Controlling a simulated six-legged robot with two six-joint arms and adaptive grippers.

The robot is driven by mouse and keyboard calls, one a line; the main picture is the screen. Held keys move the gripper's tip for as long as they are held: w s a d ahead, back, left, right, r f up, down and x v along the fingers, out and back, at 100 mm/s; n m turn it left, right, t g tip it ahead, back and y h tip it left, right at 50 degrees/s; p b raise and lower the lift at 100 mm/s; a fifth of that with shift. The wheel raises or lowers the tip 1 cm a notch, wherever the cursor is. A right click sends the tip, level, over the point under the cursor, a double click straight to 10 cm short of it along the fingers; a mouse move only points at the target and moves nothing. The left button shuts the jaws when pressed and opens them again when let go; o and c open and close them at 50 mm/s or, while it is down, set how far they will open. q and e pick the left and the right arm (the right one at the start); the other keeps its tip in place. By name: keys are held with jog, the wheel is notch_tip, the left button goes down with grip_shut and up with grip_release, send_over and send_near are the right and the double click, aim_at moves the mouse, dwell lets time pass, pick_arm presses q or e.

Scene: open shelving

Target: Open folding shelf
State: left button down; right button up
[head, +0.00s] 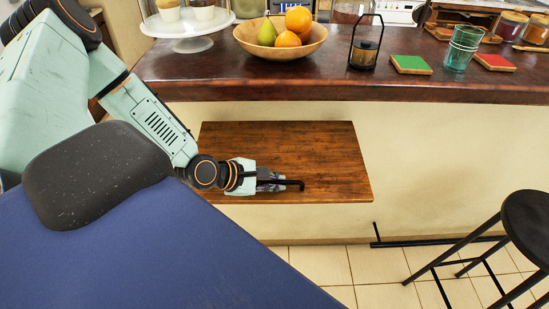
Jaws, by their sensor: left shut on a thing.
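The folding shelf (300,150) is a brown wooden panel on the cream wall below the counter. Its lower, nearer edge looks wider than its upper edge, so it seems to stand out from the wall; I cannot tell its exact angle. My left gripper (272,181) is at the panel's near edge, around the middle, shut on a dark bar (293,184) that looks like the shelf's handle. The fingers are small and partly hidden by the bar. My right gripper is not in view.
The counter (330,75) above holds a fruit bowl (281,42), a cake stand (190,27), a lantern (364,48) and a glass (462,50). A black stool (525,222) stands at the right. A dark foot rail (440,241) runs low along the wall. The tiled floor between is clear.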

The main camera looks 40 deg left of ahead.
pick_arm(q)
jog(key=r, duration=0.1)
jog(key=r+p, duration=0.1)
jog(key=shift+w+a+r+p, duration=0.25)
jog(key=shift+a+r+p, duration=0.05)
jog(key=shift+r, duration=0.1)
jog(key=shift+w+a+r, duration=0.1)
jog(key=shift+w+r, duration=0.15)
jog(key=c, duration=1.5)
grip_release()
jog(key=shift+s, duration=0.1)
jog(key=shift+o, duration=0.5)
jog(key=shift+s+f, duration=0.1)
jog(key=shift+s, duration=0.05)
jog(key=shift+d, duration=0.2)
